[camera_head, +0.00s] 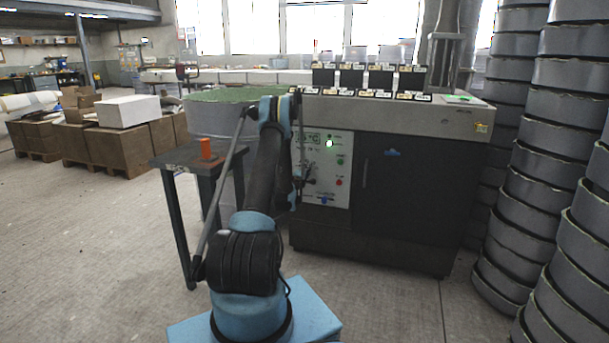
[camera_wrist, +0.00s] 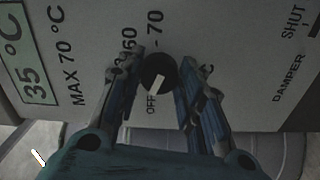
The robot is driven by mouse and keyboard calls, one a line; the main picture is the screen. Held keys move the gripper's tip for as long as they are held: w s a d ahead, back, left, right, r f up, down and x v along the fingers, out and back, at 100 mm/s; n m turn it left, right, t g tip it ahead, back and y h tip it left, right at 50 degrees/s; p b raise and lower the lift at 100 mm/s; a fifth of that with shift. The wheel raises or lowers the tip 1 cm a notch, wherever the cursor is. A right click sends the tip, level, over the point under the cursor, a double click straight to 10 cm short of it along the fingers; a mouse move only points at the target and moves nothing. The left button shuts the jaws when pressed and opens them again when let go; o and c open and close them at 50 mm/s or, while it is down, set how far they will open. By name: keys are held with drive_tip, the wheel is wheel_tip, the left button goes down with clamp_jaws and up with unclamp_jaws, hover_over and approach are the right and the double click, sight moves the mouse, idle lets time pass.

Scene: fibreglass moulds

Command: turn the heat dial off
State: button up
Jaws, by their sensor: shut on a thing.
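The heat dial (camera_wrist: 157,74) is a round black knob with a white pointer mark, on a pale control panel (camera_wrist: 225,50). It sits between the two fingertips of my gripper (camera_wrist: 158,80) in the wrist view, and the gripper is shut on it. The white mark slants, its lower end towards the printed OFF (camera_wrist: 151,104). Whether it lines up exactly with OFF I cannot tell. Numbers 60 and 70 are printed beyond the dial, partly hidden by a finger. In the head view my gripper (camera_head: 306,180) is at the panel (camera_head: 336,195) and hides the dial.
A display (camera_wrist: 28,72) reads 35 °C, beside "MAX 70 °C". Printed DAMPER and SHUT labels are at right. The panel is on a dark cabinet (camera_head: 405,200). A small table (camera_head: 180,158) with an orange block (camera_head: 206,149) stands left; stacked grey rings (camera_head: 520,200) stand right.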

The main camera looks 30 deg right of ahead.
drive_tip(key=shift+w+a+n, duration=0.1)
drive_tip(key=shift+w+n, duration=0.05)
drive_tip(key=shift+n, duration=0.65)
drive_tip(key=o, duration=1.1)
drive_tip(key=shift+f, duration=0.1)
drive_tip(key=shift+v, duration=3.75)
